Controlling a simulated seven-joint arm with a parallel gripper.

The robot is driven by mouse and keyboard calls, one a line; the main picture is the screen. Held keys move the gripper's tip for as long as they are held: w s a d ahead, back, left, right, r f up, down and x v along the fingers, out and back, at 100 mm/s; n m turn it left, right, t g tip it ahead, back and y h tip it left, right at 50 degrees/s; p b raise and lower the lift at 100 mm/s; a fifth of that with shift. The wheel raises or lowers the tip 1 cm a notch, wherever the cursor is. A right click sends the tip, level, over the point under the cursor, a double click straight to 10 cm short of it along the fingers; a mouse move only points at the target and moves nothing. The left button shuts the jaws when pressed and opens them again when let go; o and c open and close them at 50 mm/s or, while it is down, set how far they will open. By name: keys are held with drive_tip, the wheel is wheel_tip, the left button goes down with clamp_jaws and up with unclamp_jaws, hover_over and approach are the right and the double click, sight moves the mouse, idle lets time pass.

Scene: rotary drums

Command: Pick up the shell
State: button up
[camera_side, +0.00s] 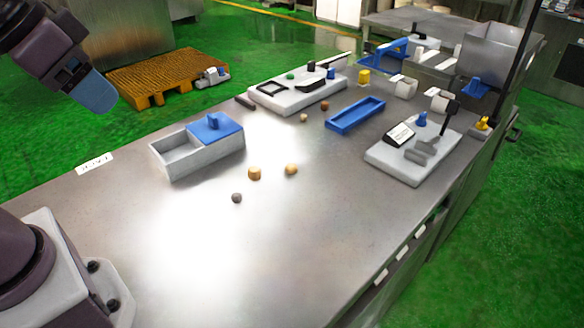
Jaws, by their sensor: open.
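Several small lumps lie on the steel table (330,230), and I cannot tell for sure which one is the shell. A dark grey lump (237,198) lies nearest the front. A tan, short block-like piece (254,173) lies behind it, and a rounder tan lump (291,169) lies to the right of that. My gripper (95,92) is at the upper left, high above and apart from all of them. It is open and holds nothing that I can see; its fingers are hard to make out separately.
A grey box (172,164) with a blue sliding lid (214,129) stands left of the lumps. Farther back are a blue tray (355,115), a white board with parts (300,98) and two small lumps (304,118). A scale-like unit (405,160) stands right. The table front is clear.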

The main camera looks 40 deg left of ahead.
drive_tip(key=n+g, duration=0.4)
drive_tip(key=n, duration=0.3)
approach(291, 165)
drive_tip(key=shift+y, duration=0.4)
drive_tip(key=f, duration=0.3)
drive_tip(key=w+f, duration=0.1)
drive_tip(key=f, duration=0.5)
drive_tip(key=shift+w+f, duration=0.2)
drive_tip(key=shift+f, duration=0.05)
drive_tip(key=c, duration=0.9)
drive_tip(key=shift+c, duration=0.3)
